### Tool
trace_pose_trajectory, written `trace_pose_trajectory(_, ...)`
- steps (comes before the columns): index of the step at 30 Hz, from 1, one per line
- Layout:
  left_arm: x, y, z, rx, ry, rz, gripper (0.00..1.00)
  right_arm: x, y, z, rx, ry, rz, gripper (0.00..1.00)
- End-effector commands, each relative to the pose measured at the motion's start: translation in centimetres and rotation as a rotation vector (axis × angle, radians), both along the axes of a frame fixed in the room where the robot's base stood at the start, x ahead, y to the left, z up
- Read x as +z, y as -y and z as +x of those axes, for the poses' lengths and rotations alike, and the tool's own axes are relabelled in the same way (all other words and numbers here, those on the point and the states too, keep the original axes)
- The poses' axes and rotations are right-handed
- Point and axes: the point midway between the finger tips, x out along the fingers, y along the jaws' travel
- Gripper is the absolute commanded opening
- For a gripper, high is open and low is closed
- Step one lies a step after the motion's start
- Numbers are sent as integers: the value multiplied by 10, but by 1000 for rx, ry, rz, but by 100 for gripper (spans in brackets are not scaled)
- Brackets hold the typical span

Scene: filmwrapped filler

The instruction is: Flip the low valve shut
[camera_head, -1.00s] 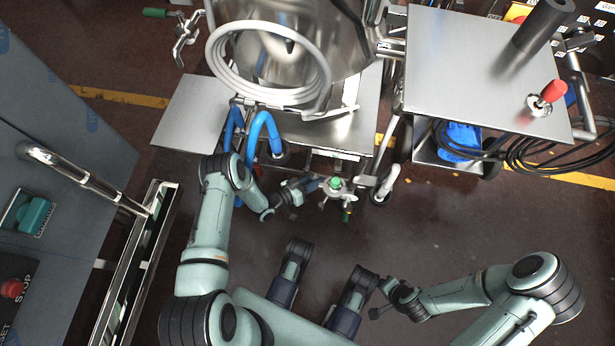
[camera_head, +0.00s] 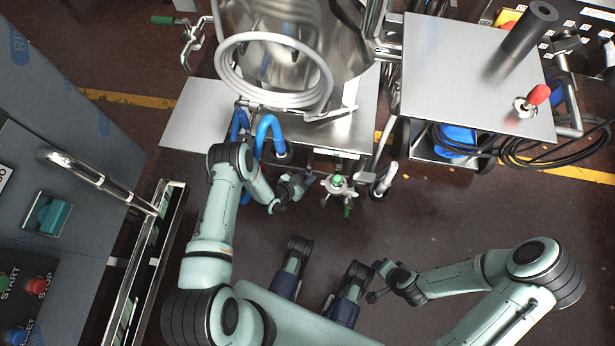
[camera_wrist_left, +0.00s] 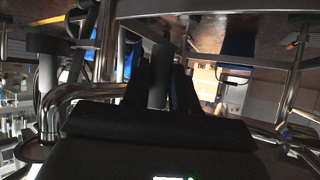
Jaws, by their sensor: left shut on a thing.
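The low valve (camera_head: 338,182) is a small metal fitting with a green top, low in front of the steel vessel. A short green-ended piece (camera_head: 347,211) points down from it. My left gripper (camera_head: 305,177) is just left of this valve, below the vessel's platform. In the left wrist view my left gripper (camera_wrist_left: 160,85) is shut on a grey bar-like piece (camera_wrist_left: 158,72) between its dark fingers. I cannot tell which part of the valve this is. My right gripper (camera_head: 376,283) hangs at the lower right, away from the valve; its jaws are too small to judge.
The steel vessel (camera_head: 285,70) carries a coiled hose (camera_head: 228,75). A steel cart (camera_head: 465,80) stands right; a control cabinet (camera_head: 85,215) and metal rail (camera_head: 150,270) stand left.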

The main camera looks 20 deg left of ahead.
Motion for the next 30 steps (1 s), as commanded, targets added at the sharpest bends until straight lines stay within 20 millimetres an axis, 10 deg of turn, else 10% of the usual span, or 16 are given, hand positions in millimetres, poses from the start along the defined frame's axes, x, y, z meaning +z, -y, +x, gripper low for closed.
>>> trace_pose_trajectory(14, -2, -3, -2, 1, -7, 15, 0, 1, -1, -2, 3, -5, 2, 43)
trace_pose_trajectory(15, -2, -3, -2, 1, -7, 15, 37, 1, -1, -2, 2, -4, 2, 43)
trace_pose_trajectory(30, 14, -8, -19, 2, -5, 12, 37, 11, -6, -13, 13, -32, 16, 43)
